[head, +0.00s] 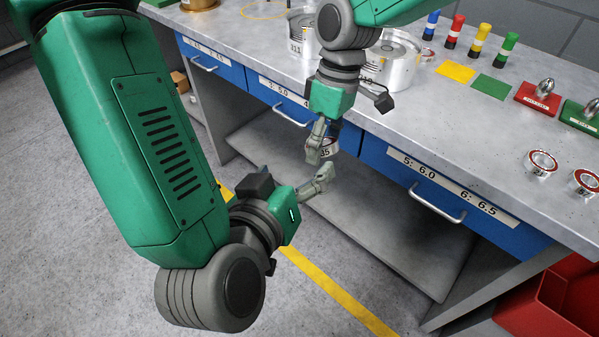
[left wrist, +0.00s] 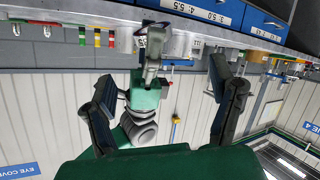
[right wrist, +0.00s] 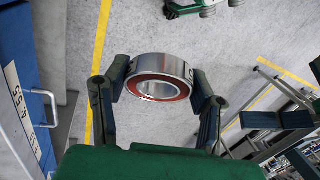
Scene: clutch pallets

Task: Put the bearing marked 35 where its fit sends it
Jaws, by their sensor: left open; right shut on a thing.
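The bearing marked 35 (head: 325,154) is a steel ring held in the air just off the bench front. My right gripper (head: 326,143) reaches down from above and is shut on it. In the right wrist view the bearing (right wrist: 163,66) sits between both fingertips, its dark red seal and open bore showing. My left gripper (head: 322,180) is open and empty, just below the bearing and apart from it. In the left wrist view its fingers (left wrist: 161,82) stand wide apart, with the right gripper (left wrist: 150,60) beyond them.
Two other bearings (head: 541,163) (head: 586,182) lie on the grey bench. Metal cylinders (head: 397,64), coloured bottles (head: 453,32), a red block (head: 538,99) and a green block (head: 580,117) stand there. A red bin (head: 560,300) is lower right.

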